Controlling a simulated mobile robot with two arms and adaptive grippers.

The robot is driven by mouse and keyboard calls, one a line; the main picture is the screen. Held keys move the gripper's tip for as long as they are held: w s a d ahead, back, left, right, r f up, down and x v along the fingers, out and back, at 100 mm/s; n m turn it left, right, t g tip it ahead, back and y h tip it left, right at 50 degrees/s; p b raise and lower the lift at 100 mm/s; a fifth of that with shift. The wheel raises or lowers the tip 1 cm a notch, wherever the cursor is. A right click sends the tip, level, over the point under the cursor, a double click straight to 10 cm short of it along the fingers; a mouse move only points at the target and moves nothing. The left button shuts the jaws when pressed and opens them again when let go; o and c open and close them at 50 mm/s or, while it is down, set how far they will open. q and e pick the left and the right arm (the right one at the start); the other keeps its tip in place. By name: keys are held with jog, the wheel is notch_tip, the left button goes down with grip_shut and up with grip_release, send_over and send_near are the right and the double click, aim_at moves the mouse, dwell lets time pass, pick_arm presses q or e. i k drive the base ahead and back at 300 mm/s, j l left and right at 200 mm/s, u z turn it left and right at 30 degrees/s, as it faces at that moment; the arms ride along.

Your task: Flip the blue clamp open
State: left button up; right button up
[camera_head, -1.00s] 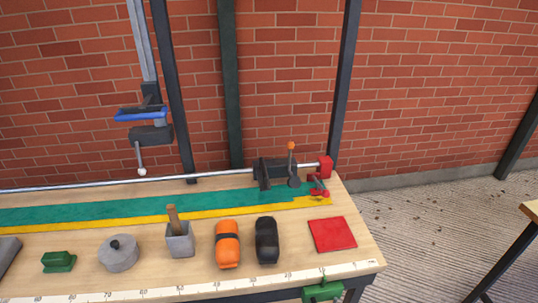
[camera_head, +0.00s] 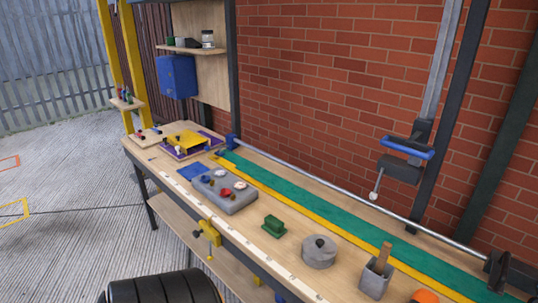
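A small blue clamp-like piece (camera_head: 232,142) sits at the far left end of the long metal rail (camera_head: 330,186), at the back of the workbench. It is small and distant, so I cannot tell whether it is flipped open or shut. A grey and black tool with a blue handle bar (camera_head: 408,148) hangs on a vertical post in front of the brick wall. Neither of my grippers shows in this view.
The wooden workbench (camera_head: 335,277) holds a grey tray of knobs (camera_head: 228,193), a green block (camera_head: 274,225), a grey lidded pot (camera_head: 318,251) and a grey cup (camera_head: 375,280). A yellow clamp (camera_head: 209,235) hangs on the front edge. A black ribbed round thing (camera_head: 165,288) stands in front.

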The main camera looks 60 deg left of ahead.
aim_at(207, 148)
jog(key=u, duration=2.4)
jog(key=i+j, duration=0.35)
jog(key=i, duration=0.15)
jog(key=i+j, duration=0.3)
jog(key=i, duration=0.2)
jog(key=i+j, duration=0.35)
jog(key=i, duration=0.15)
jog(key=i+j+u, duration=0.1)
jog(key=i+j, duration=0.2)
jog(key=i, duration=0.2)
jog(key=i+j, duration=0.3)
jog(key=i, duration=0.2)
